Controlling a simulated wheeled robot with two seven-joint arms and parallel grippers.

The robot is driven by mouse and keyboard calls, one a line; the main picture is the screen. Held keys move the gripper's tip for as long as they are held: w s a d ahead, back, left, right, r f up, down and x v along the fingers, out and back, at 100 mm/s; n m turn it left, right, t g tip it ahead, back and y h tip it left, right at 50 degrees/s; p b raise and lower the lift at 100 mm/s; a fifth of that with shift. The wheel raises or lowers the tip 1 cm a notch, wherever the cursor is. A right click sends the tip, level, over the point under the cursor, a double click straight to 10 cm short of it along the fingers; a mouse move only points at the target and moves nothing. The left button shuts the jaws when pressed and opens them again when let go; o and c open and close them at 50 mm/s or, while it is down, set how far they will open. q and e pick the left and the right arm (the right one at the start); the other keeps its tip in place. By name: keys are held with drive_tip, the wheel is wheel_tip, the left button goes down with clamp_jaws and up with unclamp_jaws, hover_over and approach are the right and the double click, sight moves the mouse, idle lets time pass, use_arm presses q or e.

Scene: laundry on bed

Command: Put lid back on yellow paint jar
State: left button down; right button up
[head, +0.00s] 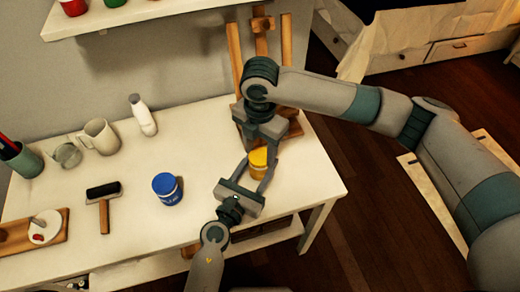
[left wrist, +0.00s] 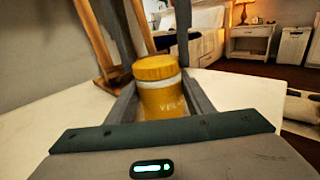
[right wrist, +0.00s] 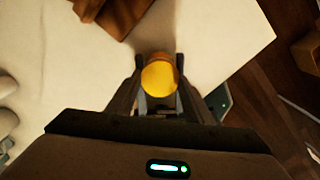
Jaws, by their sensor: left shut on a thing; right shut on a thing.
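The yellow paint jar (head: 257,170) stands near the right end of the white table. My left gripper (head: 256,168) reaches in from the front and is shut on the jar's body, which shows in the left wrist view (left wrist: 163,103). The yellow lid (left wrist: 155,68) is at the jar's mouth, with a white band between lid and body; I cannot tell whether it is fully seated. My right gripper (head: 261,146) comes down from above and is shut on the lid, seen from on top in the right wrist view (right wrist: 159,77).
A blue paint jar (head: 167,189) stands left of my left gripper. A wooden easel (head: 235,55) is close behind the yellow jar. The table's right edge is near.

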drive_tip(key=m, duration=0.7)
drive_tip(key=shift+m, duration=0.4)
drive_tip(key=m, duration=0.4)
drive_tip(key=shift+m, duration=0.3)
drive_tip(key=m, duration=1.7)
drive_tip(key=shift+m, duration=0.3)
drive_tip(key=o, duration=1)
